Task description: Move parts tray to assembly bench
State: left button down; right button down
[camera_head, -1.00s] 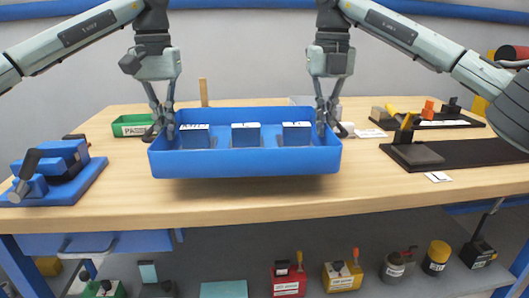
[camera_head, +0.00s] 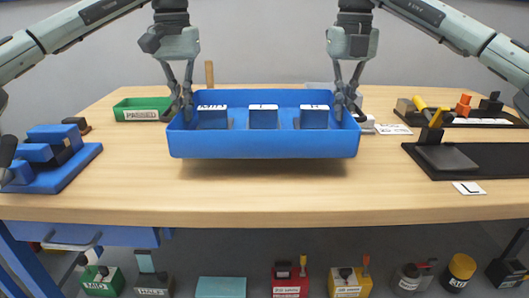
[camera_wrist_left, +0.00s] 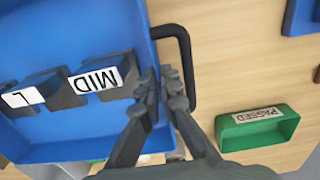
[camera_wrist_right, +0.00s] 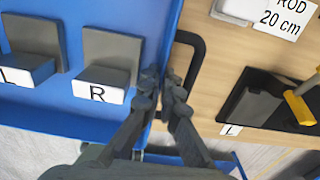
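The blue parts tray (camera_head: 265,146) is level over the wooden assembly bench (camera_head: 270,190), with a shadow beneath it; it looks slightly raised. It holds three dark blocks with white labels: MID (camera_wrist_left: 95,79), L (camera_wrist_left: 22,97) and R (camera_wrist_right: 97,91). My left gripper (camera_head: 180,108) is shut on the tray's left end wall beside a black handle (camera_wrist_left: 186,60). My right gripper (camera_head: 347,104) is shut on the right end wall beside the other handle (camera_wrist_right: 192,50). The tray's underside is hidden.
A green PASSED bin (camera_head: 140,106) stands at back left. A blue fixture (camera_head: 55,160) is at the left. Dark fixtures (camera_head: 480,160) and a white L card (camera_head: 470,188) are at the right. The bench front middle is clear.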

aim_at(186, 127)
dwell(0.7)
